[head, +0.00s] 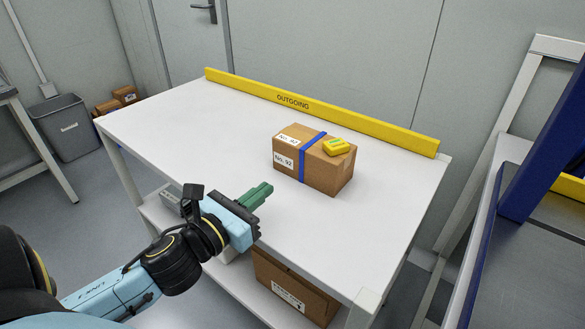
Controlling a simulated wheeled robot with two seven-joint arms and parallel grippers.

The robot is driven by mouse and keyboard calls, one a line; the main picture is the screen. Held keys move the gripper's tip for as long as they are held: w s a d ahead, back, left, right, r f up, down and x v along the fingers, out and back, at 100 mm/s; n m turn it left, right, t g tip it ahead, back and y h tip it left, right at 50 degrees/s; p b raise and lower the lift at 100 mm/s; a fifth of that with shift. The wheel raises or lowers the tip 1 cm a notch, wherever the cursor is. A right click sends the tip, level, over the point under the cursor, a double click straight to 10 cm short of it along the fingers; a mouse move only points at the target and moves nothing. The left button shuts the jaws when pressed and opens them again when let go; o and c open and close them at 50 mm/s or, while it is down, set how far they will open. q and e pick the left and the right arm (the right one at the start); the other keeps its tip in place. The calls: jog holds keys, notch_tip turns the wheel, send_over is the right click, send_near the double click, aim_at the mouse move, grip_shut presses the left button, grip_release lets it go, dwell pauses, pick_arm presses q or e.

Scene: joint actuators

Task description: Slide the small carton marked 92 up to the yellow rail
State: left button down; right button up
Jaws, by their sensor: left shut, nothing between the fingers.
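The small carton (326,173) is brown cardboard with a blue strap and white labels reading No. 92. It stands upright on the white table (190,120), apart from the yellow rail (350,120) marked OUTGOING along the table's far edge. My left gripper (264,190) is over the table's near side, to the left of the carton and nearer to me. Its green fingers are shut and empty, and a gap shows between them and the carton. My right gripper is not in view.
A larger carton (290,290) sits on the shelf below the tabletop. A grey bin (68,128) and small boxes (125,95) stand on the floor at left. A blue and white frame (545,140) stands at right. The tabletop between carton and rail is clear.

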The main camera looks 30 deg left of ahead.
aim_at(301, 161)
pick_arm(q)
jog(key=w, duration=0.2)
jog(key=w+b, duration=0.1)
jog(key=w, duration=0.5)
jog(key=shift+w+d, duration=0.1)
jog(key=shift+d, duration=0.2)
jog(key=shift+w+d+b, duration=0.1)
jog(key=shift+w+b, duration=0.2)
jog(key=shift+w, duration=0.5)
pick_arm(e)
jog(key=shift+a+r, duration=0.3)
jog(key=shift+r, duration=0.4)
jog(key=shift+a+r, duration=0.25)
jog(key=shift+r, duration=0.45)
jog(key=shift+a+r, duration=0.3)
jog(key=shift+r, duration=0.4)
